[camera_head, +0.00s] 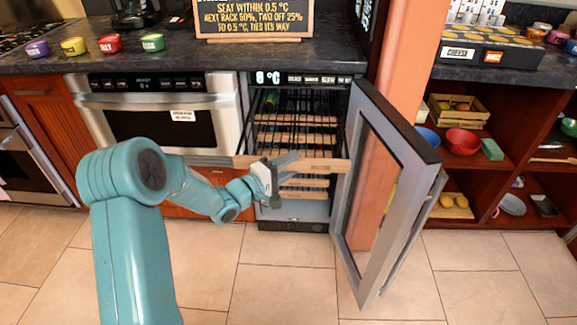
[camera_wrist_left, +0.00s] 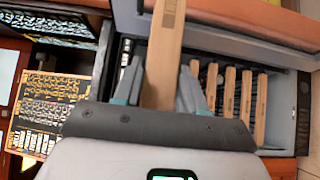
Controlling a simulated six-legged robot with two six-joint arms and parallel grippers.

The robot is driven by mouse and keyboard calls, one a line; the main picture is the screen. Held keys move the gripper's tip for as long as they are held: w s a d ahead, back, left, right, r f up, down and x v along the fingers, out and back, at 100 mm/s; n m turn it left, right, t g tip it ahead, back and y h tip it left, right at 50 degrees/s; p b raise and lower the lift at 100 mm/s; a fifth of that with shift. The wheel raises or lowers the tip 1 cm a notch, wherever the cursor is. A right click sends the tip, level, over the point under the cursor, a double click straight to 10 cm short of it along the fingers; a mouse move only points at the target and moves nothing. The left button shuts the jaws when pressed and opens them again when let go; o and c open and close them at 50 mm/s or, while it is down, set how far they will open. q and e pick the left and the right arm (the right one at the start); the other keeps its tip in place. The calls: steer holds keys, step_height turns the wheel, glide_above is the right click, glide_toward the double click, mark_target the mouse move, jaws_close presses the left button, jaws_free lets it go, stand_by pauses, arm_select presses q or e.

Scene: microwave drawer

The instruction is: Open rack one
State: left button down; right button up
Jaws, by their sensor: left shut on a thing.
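A wine cooler (camera_head: 300,79) stands under the counter with its glass door (camera_head: 385,165) swung open to the right. Inside are several racks with wooden fronts. One wooden rack front (camera_head: 325,165) stands out further than the others. My left gripper (camera_head: 282,170) is at this front, left of its middle. In the left wrist view, the wooden front (camera_wrist_left: 166,45) lies between my two fingers (camera_wrist_left: 160,88), and the gripper is shut on it. Other rack fronts (camera_wrist_left: 245,98) show to the right there. No mark tells me which rack is number one. My right gripper is not in view.
The open door and its handle (camera_head: 415,235) fill the space right of the rack. A steel drawer microwave (camera_head: 160,110) is to the left. Shelves with bowls (camera_head: 462,142) stand at the right. The tiled floor in front is clear.

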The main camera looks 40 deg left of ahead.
arm_select(q)
steer(key=c, duration=0.7)
jaws_free()
steer(key=p+v, duration=0.2)
steer(key=v, duration=1.4)
steer(key=shift+s+a, duration=0.1)
steer(key=shift+a, duration=0.1)
